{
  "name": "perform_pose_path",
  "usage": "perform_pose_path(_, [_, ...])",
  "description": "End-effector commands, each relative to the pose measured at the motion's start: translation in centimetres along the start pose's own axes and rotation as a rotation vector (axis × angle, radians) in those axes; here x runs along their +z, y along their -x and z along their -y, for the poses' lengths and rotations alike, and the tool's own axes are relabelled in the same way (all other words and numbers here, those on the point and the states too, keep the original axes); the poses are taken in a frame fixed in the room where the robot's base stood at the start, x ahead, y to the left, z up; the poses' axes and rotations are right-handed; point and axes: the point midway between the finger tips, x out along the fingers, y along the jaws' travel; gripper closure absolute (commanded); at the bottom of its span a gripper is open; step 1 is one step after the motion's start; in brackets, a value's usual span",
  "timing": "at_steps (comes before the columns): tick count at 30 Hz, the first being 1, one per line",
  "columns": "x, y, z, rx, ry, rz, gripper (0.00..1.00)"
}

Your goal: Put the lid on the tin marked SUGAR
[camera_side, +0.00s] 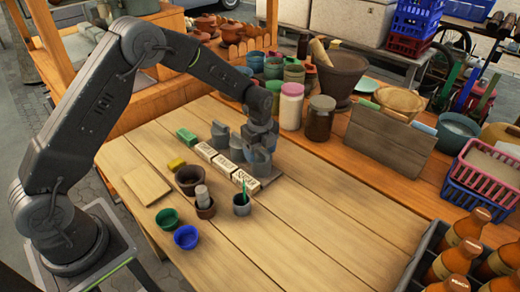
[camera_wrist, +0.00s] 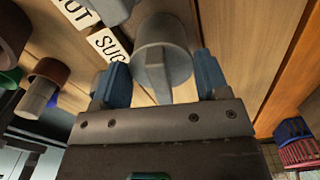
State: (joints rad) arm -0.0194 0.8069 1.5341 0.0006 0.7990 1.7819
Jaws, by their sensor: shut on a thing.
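My gripper (camera_side: 261,152) points down at the right end of the row of grey tins. In the wrist view its two blue fingers (camera_wrist: 162,64) are shut on a round grey lid (camera_wrist: 176,44) with a raised bar across its top. A white card reading "SUG" (camera_wrist: 107,46), its end cut off by a finger, lies beside the lid. Under the gripper in the side view is a grey tin (camera_side: 263,171), partly hidden by the fingers. I cannot tell whether the lid touches it. Other grey tins (camera_side: 220,136) stand to the left, behind white label cards (camera_side: 224,165).
A dark cup with a green stick (camera_side: 242,204), a brown pot (camera_side: 189,180), a green bowl (camera_side: 167,219) and a blue bowl (camera_side: 186,237) stand in front. Jars (camera_side: 291,107) and a wooden board (camera_side: 390,143) are behind.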

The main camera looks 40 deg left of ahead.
Motion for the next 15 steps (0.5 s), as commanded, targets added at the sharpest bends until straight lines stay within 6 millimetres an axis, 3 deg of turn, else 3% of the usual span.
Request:
perform_pose_path(7, [0.00, 0.00, 0.00, 0.000, 0.000, 0.000, 0.54])
perform_pose_path(8, [0.00, 0.00, 0.00, 0.000, 0.000, 0.000, 0.31])
perform_pose_path(15, [0.00, 0.01, 0.01, -0.001, 0.000, 0.000, 0.08])
